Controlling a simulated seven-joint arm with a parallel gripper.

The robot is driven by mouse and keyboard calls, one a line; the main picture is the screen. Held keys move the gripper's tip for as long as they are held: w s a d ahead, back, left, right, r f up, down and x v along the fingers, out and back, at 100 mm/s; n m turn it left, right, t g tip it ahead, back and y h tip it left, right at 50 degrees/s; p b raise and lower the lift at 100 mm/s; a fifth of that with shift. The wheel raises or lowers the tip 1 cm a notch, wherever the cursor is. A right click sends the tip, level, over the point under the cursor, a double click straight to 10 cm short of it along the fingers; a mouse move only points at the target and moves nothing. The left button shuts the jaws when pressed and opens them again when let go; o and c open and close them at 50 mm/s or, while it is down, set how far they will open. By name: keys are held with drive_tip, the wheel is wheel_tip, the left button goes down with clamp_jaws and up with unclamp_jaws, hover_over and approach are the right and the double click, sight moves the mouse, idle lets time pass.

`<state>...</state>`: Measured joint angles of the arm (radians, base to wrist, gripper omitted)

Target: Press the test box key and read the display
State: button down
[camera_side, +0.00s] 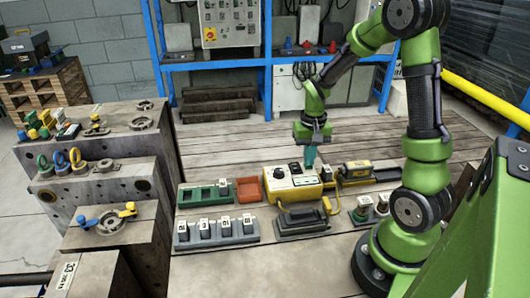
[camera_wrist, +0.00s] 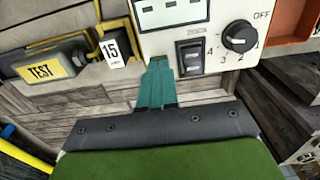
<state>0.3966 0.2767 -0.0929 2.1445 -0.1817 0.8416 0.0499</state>
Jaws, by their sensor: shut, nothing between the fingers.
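The test box (camera_side: 281,190) is yellow with a pale top panel and stands mid-table in the side view. In the wrist view its panel (camera_wrist: 214,28) carries a black key (camera_wrist: 190,57), a black dial (camera_wrist: 238,37) marked OFF and with numbers, and a display (camera_wrist: 170,12) with pale windows, cut by the top edge. I cannot read any value on it. My gripper (camera_side: 309,166) has shut, empty teal fingers pointing down at the box's right end. In the wrist view the fingertips (camera_wrist: 158,64) appear just left of the key. I cannot tell whether they touch the panel.
A block marked 15 (camera_wrist: 113,51) and a yellow TEST piece (camera_wrist: 52,68) lie beside the box. A green tray (camera_side: 205,195), an orange tray (camera_side: 248,190), a grey rack (camera_side: 215,234) with several labelled blocks and a dark piece (camera_side: 301,222) surround it. Large moulds (camera_side: 105,185) stand left.

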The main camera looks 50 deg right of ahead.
drive_tip(key=shift+r, duration=3.35)
drive_tip(key=shift+a+f, duration=0.2)
drive_tip(key=s+a+r+n+t+y, duration=0.1)
drive_tip(key=s+a+r+n+t, duration=0.1)
drive_tip(key=a+r, duration=0.4)
drive_tip(key=s+a+r+n+t+y, duration=0.1)
drive_tip(key=s+a+r+n+t, duration=0.2)
drive_tip(key=a, duration=0.9)
wheel_tip(320, 180, up, 3)
drive_tip(key=shift+s+a+t, duration=0.2)
drive_tip(key=shift+s+t, duration=0.4)
drive_tip(key=shift+t, duration=0.5)
drive_tip(key=c, duration=1.8)
unclamp_jaws()
